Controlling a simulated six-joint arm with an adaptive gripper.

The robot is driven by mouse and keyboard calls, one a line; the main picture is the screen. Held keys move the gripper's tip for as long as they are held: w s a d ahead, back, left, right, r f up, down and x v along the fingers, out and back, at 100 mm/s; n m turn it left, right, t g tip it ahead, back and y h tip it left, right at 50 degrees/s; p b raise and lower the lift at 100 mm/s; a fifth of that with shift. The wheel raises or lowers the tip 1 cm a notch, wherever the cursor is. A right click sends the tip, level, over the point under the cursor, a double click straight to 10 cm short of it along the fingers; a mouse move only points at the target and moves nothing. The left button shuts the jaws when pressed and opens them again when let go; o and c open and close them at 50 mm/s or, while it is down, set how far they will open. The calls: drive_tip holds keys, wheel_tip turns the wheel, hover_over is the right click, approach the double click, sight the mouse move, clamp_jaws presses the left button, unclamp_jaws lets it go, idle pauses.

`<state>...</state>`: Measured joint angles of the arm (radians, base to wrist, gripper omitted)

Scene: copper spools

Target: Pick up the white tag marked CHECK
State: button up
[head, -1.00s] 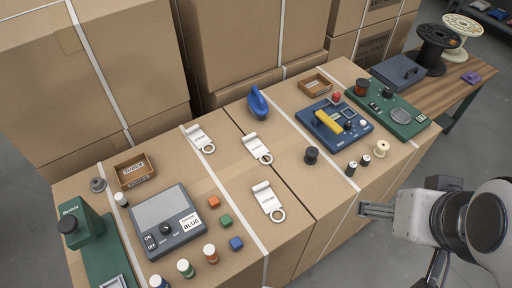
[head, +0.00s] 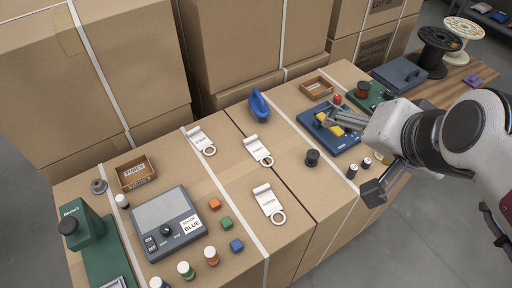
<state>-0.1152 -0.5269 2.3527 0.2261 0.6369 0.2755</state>
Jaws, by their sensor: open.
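Three white tags with ring ends lie flat on the cardboard boxes: a back-left tag (head: 199,139), a middle tag (head: 256,149) and a front tag (head: 267,199). Each bears small dark print, too small for me to read, so I cannot tell which says CHECK. My gripper (head: 350,156) is open and empty, to the right of all three tags. One finger is over the blue device (head: 349,142) and partly hides its yellow part; the other is near the small dark spools.
A grey scale (head: 165,216) stands left, with small orange, green and blue cubes (head: 226,223) beside it. A blue tape-like object (head: 258,104) is behind the middle tag. A dark spool (head: 312,158) stands between tags and gripper. Tall cartons (head: 90,80) close off the back.

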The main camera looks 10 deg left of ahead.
drive_tip(key=w+a+r+m+t+y, duration=0.1)
drive_tip(key=w+a+r+m+t, duration=0.15)
drive_tip(key=w+a+m, duration=0.55)
drive_tip(key=w+a+r+m+t+y, duration=0.2)
drive_tip(key=w+a+r, duration=0.3)
drive_tip(key=w, duration=0.7)
drive_tip(key=w+a+f+m+t+h, duration=0.25)
drive_tip(key=w+a+f+m, duration=0.45)
drive_tip(key=w+a+m, duration=0.4)
drive_tip(key=w+a+f+m+g+h, duration=0.1)
drive_tip(key=a+f+m+h, duration=0.15)
drive_tip(key=f+m, duration=0.45)
drive_tip(key=a+f+m+g+h, duration=0.15)
drive_tip(key=f+m+h, duration=0.25)
drive_tip(key=f, duration=0.4)
drive_tip(key=s+f+m+h, duration=0.2)
drive_tip(key=s+f+m, duration=0.1)
drive_tip(key=f, duration=0.3)
drive_tip(key=s+f+m+g+h, duration=0.1)
drive_tip(key=s+f+m+h, duration=0.1)
drive_tip(key=s+f, duration=0.4)
drive_tip(key=s+a+f+m+g+h, duration=0.1)
drive_tip(key=s+f+m+h, duration=0.1)
drive_tip(key=s+f+m, duration=0.2)
drive_tip(key=shift+s+f+m+g, duration=0.15)
drive_tip(key=shift+s+f, duration=0.15)
drive_tip(key=shift+f, duration=0.45)
drive_tip(key=shift+s+f+m+g, duration=0.15)
drive_tip(key=shift+s+f, duration=0.15)
drive_tip(key=shift+f, duration=0.45)
